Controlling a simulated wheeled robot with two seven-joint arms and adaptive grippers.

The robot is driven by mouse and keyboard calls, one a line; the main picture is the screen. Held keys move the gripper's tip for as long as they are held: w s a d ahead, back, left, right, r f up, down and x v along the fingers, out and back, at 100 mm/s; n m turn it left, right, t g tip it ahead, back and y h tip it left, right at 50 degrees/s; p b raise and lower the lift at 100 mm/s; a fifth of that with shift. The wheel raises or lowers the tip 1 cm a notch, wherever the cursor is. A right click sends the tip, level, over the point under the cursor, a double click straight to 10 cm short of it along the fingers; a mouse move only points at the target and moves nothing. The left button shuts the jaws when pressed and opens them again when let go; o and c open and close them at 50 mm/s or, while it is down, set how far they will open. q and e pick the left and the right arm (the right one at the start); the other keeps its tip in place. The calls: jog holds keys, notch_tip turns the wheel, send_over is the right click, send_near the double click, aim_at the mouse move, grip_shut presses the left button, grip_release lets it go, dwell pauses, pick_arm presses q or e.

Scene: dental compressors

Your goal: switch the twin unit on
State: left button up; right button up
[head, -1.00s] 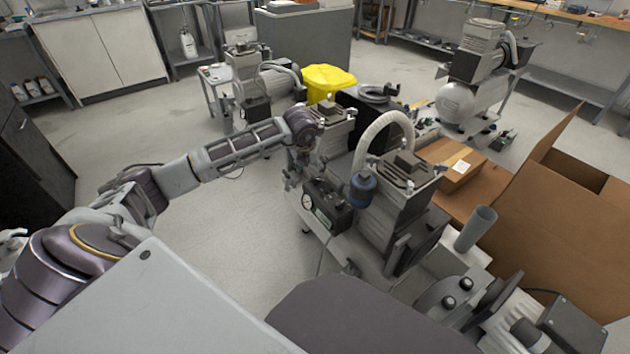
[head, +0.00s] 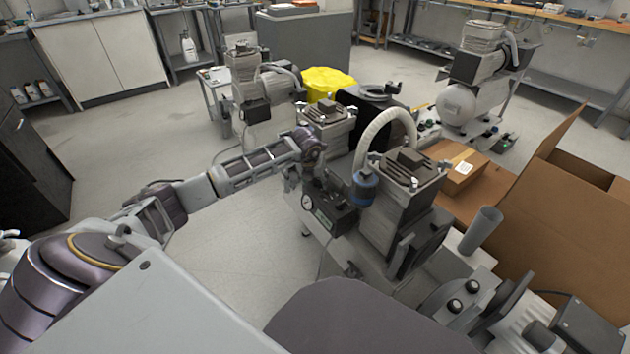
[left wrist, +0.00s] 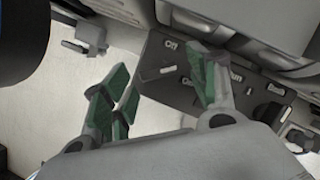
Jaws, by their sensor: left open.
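The twin unit (head: 402,190) stands right of centre in the head view, with two finned grey heads, a white hose and a blue filter (head: 365,187). A dark control box (head: 330,209) with a round gauge is on its near left side. My left gripper (head: 293,182) is at the left edge of this box. In the left wrist view my left gripper (left wrist: 163,78) is open, its green-padded right finger overlapping the panel and hiding part of the lettering. My right gripper is out of view.
An open cardboard box (head: 545,225) and a smaller carton (head: 459,170) lie to the right. A yellow bin (head: 328,82) and another compressor (head: 262,85) stand behind. Another machine (head: 475,295) is at the lower right. The floor to the left is clear.

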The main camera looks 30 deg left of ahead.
pick_arm(q)
jog(key=c, duration=1)
